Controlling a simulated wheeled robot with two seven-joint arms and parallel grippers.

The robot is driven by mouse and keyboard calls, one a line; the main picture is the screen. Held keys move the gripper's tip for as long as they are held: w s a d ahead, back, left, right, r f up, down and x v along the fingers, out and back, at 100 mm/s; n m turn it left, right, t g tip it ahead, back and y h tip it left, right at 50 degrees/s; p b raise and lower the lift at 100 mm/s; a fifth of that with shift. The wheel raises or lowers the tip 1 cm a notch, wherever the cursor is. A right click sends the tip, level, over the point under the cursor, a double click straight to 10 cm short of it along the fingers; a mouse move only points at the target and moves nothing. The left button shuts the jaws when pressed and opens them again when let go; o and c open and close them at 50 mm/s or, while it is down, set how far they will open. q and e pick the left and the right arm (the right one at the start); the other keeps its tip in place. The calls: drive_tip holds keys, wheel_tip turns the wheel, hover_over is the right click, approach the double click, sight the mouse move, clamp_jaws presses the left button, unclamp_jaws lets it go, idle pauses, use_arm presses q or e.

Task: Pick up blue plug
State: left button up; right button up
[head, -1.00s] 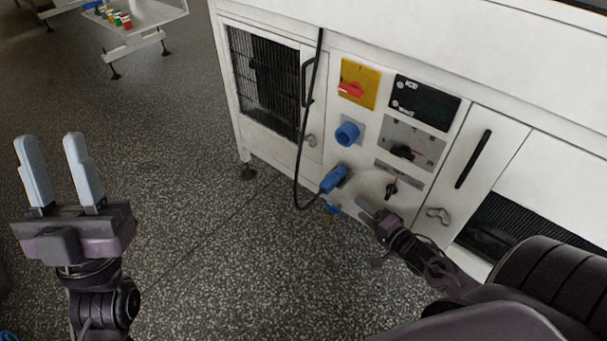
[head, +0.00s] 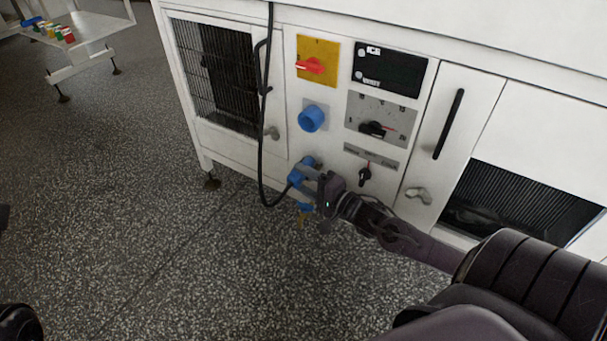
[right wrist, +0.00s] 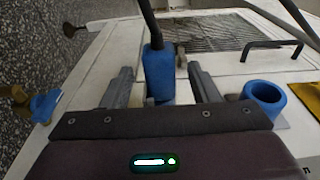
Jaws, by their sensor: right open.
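The blue plug (head: 298,174) is on the front of the white machine, low down, with a black cable running from it. My right gripper (head: 303,183) is at the plug and partly covers it in the head view. In the right wrist view the plug (right wrist: 158,72) lies between the two grey fingers of my open right gripper (right wrist: 160,88), with a gap visible on the right side. Whether a finger touches it is hard to tell. The blue round socket (head: 311,118) is above the plug and empty.
The black cable (head: 262,130) hangs in a loop beside the plug. A small blue valve or tap (head: 305,208) sits just below it. A red and yellow switch (head: 317,62), knobs and a door handle (head: 449,124) are on the panel. Open speckled floor lies left.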

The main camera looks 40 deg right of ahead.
drive_tip(key=shift+w, duration=0.1)
drive_tip(key=shift+c, duration=0.2)
clamp_jaws()
drive_tip(key=shift+r, duration=0.1)
drive_tip(key=shift+r, duration=0.1)
